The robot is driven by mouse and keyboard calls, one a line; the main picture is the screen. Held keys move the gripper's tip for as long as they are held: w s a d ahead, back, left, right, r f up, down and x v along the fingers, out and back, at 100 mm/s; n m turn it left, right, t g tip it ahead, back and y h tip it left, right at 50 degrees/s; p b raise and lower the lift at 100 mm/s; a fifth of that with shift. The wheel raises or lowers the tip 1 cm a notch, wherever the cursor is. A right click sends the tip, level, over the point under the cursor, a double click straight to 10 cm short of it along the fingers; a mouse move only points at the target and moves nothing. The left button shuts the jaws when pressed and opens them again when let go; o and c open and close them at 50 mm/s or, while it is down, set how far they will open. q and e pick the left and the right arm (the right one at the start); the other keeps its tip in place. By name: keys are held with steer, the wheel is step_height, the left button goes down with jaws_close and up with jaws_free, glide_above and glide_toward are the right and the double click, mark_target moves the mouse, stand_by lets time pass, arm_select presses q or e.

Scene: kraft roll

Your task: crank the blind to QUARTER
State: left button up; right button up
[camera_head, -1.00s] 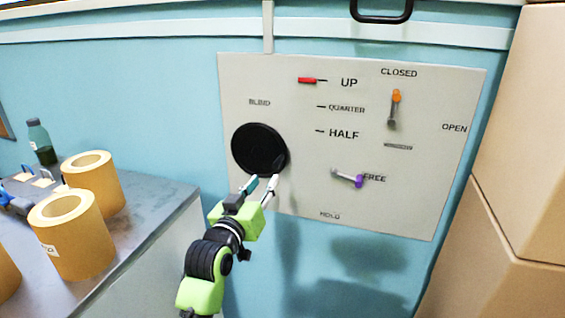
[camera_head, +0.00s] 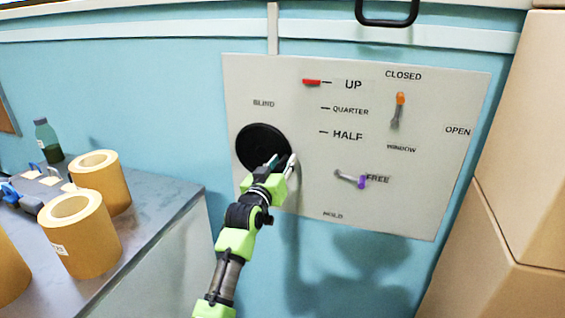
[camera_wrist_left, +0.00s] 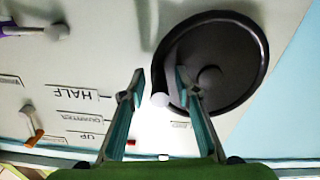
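The round black blind crank wheel (camera_head: 255,143) is on the left of the grey wall panel (camera_head: 290,190), below the BLIND label. The red marker (camera_head: 311,83) is level with UP, above the QUARTER mark (camera_head: 350,111). My left gripper (camera_head: 282,160) is at the wheel's lower right edge, fingers pointing at the panel. In the left wrist view the fingers (camera_wrist_left: 160,74) are apart, one overlapping the black wheel (camera_wrist_left: 235,60). A small pale knob (camera_wrist_left: 160,99) shows in the gap between them; I cannot tell its depth or any contact. My right gripper is not in view.
The panel also has an orange-tipped lever (camera_head: 397,110) near CLOSED and a purple-tipped lever (camera_head: 350,179) at FREE. A grey table (camera_head: 150,215) with kraft rolls (camera_head: 85,235) and a bottle (camera_head: 47,140) is at left. Cardboard boxes (camera_head: 520,140) stand at right.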

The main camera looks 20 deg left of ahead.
arm_select(q)
steer(key=shift+c, duration=0.4)
jaws_close()
steer(key=shift+f, duration=0.15)
